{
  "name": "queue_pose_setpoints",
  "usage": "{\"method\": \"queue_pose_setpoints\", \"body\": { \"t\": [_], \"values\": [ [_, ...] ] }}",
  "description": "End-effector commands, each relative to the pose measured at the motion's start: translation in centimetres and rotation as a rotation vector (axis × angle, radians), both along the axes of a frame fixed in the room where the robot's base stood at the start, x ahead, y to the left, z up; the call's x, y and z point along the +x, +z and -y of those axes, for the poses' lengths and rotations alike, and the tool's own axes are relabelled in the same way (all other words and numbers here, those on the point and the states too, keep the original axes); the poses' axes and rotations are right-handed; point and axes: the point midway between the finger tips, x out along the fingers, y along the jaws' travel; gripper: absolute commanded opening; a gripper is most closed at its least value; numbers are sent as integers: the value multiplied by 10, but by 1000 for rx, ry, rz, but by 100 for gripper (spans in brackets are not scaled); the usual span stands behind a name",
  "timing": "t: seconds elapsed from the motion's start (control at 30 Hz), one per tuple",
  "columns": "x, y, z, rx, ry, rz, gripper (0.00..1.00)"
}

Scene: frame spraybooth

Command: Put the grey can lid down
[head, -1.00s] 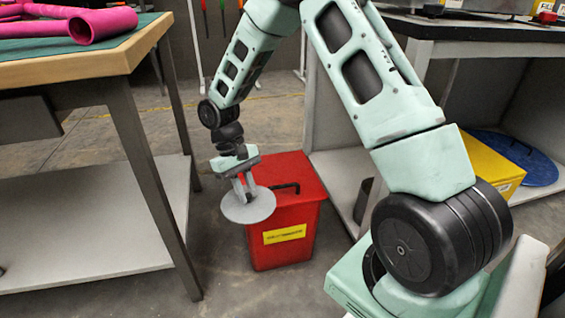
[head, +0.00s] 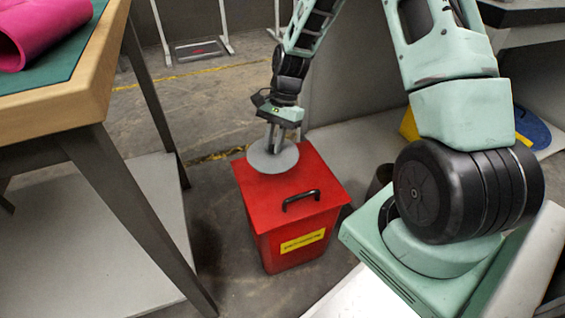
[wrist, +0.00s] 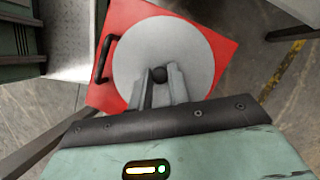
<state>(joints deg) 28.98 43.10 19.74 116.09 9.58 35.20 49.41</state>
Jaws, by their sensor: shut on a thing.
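The grey can lid (head: 261,160) is a flat round disc held by my gripper (head: 273,145) over the back left part of a red bin's top. In the wrist view the grey lid (wrist: 188,58) is a large disc with a small dark knob, and my gripper's fingers (wrist: 160,84) are shut on that knob. The red bin (head: 262,215) has a flat square top with a black handle (head: 301,199) and a yellow label. The lid covers part of the red top; I cannot tell if it touches it.

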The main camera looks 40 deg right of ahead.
Motion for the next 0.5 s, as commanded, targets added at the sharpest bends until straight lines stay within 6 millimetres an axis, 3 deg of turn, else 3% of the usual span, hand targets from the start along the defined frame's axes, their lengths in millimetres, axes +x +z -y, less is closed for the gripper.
{"method": "queue_pose_setpoints", "body": {
  "t": [0.1,0.2,0.37,0.5],
  "values": [
    [1,10,23,0,-357,-2,0],
    [1,10,35,0,-537,-2,0],
    [2,-5,40,1,-625,-2,0],
    [2,-32,40,1,-623,-4,0]
  ]
}}
